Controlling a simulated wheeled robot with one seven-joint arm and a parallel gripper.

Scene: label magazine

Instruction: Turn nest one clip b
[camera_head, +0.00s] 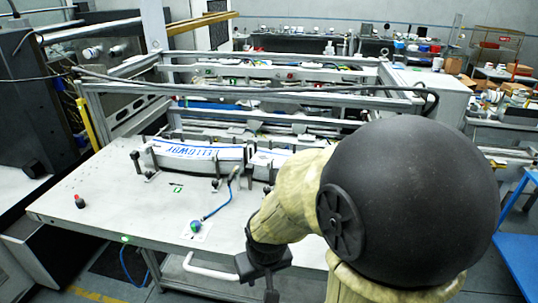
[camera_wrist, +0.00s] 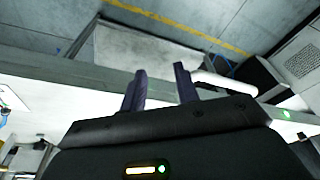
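A stack of white labels with blue lettering (camera_head: 198,152) lies in the magazine on the pale table (camera_head: 110,205). A second label stack (camera_head: 268,158) lies to its right, partly hidden by my arm. Small dark-knobbed posts, one at the left end (camera_head: 136,160) and one in front (camera_head: 215,184), stand by the stacks. I cannot tell which is clip b of nest one. My gripper (camera_head: 257,279) is in front of the table's front edge, apart from the stacks. In the wrist view my gripper (camera_wrist: 160,76) has two dark fingers apart with nothing between them.
A metal frame (camera_head: 250,87) spans behind the stacks. A white pipe (camera_wrist: 215,82) and floor with a yellow line (camera_wrist: 180,28) show beyond my fingers.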

